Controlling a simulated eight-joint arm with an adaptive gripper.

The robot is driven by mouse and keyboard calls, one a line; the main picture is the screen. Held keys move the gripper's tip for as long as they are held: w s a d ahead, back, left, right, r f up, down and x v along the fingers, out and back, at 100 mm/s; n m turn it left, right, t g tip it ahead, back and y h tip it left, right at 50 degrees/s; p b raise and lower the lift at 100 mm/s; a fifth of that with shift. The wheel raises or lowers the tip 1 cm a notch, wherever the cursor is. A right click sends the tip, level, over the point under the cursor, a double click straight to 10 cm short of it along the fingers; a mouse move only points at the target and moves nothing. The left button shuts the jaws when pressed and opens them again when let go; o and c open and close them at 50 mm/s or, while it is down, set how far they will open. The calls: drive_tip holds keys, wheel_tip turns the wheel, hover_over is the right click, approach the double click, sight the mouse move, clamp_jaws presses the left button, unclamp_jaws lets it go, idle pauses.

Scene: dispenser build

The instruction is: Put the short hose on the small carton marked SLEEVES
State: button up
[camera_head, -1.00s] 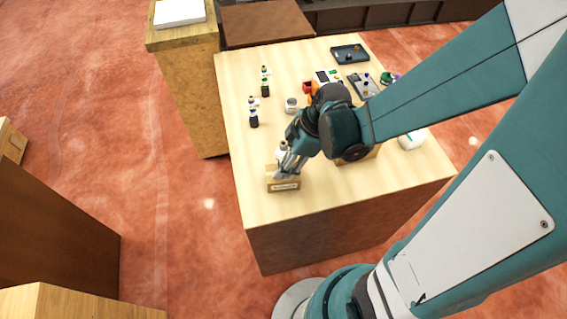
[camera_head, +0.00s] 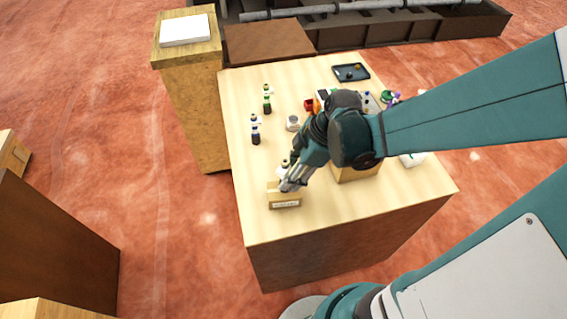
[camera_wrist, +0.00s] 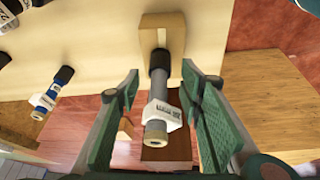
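The short hose (camera_wrist: 159,85) is a grey tube with a black end and a white printed tag. In the wrist view its black end overlaps the small tan carton (camera_wrist: 165,28), and its other end points toward the camera. I cannot tell whether it touches the carton. My gripper (camera_wrist: 162,78) is open, with a finger on each side of the hose and gaps between. In the head view the carton (camera_head: 285,204) stands near the table's front left corner. Its front label is too small to read. My gripper (camera_head: 288,186) is right at its top and hides part of it.
Dark bottles (camera_head: 255,134) with pale labels stand behind the carton along the table's left side. A grey-white jar (camera_head: 292,123) stands farther back. A larger tan box (camera_head: 355,172) is to the right, partly behind my arm. A dark tray (camera_head: 351,72) lies at the back.

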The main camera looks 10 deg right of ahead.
drive_tip(key=v, duration=0.8)
drive_tip(key=shift+p, duration=0.3)
drive_tip(key=shift+r, duration=0.1)
idle(0.6)
drive_tip(key=s+d+r+m+t+h, duration=0.1)
drive_tip(key=d+r+m+t+h, duration=0.1)
drive_tip(key=r+m, duration=0.3)
drive_tip(key=s+d+r+m+t+h, duration=0.2)
drive_tip(key=r+m+t, duration=0.2)
drive_tip(key=m, duration=0.6)
wheel_tip(320, 180, up, 2)
drive_tip(key=shift+r+m, duration=0.15)
drive_tip(key=shift+m, duration=0.25)
